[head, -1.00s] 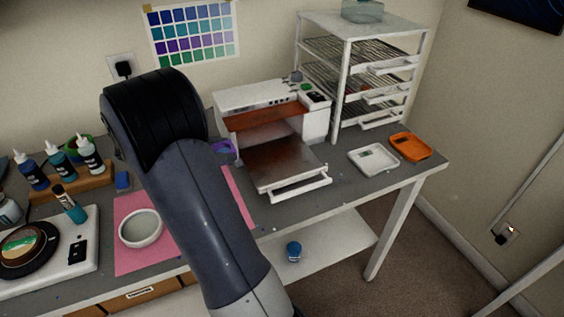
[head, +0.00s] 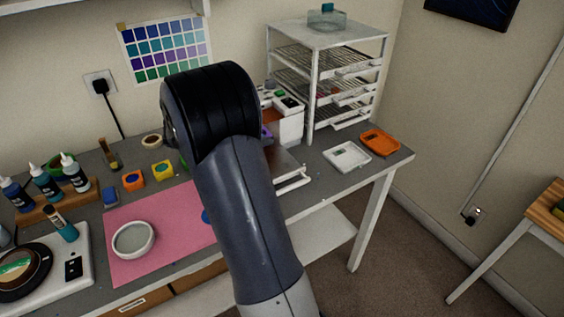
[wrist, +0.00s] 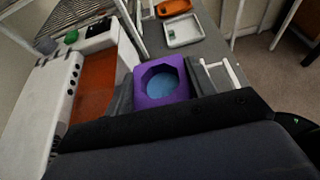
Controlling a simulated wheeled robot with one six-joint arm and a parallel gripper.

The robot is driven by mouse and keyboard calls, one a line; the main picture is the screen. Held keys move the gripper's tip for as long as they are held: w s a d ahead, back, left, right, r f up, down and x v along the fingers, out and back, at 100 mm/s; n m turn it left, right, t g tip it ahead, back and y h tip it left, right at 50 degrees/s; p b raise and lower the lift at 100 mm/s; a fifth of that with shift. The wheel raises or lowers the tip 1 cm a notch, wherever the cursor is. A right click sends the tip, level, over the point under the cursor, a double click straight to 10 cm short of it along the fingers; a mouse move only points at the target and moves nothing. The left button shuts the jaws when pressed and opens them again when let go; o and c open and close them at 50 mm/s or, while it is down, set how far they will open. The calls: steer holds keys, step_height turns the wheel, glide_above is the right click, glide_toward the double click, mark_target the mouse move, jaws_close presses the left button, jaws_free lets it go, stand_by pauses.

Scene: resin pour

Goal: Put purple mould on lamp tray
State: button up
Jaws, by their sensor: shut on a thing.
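The purple mould (wrist: 143,99), an angular block with a blue fill in its hollow, sits between the two fingers of my gripper (wrist: 160,86) in the wrist view. My gripper is shut on it. In the head view only a sliver of the mould (head: 266,132) shows past my arm, which hides the gripper. The lamp tray (head: 292,165) is pulled out from the white lamp (head: 289,122), and my arm covers much of it. In the wrist view the tray's white handle (wrist: 217,66) shows right of the mould. I cannot tell whether the mould touches the tray.
A white dish (head: 346,156) and an orange dish (head: 379,142) lie right of the lamp. A wire rack (head: 313,80) stands behind. The pink mat (head: 170,212) holds a round pale dish (head: 133,239). Orange (head: 133,181) and yellow (head: 162,170) blocks stand behind the mat.

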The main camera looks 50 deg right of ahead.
steer(key=f, duration=0.6)
steer(key=d+f+p, duration=0.1)
steer(key=f, duration=0.2)
steer(key=shift+s+f, duration=0.25)
steer(key=shift+f, duration=0.15)
steer(key=shift+f, duration=0.15)
steer(key=o, duration=1)
steer(key=shift+c, duration=0.2)
steer(key=shift+r, duration=0.2)
steer(key=b+v, duration=0.2)
steer(key=v, duration=1)
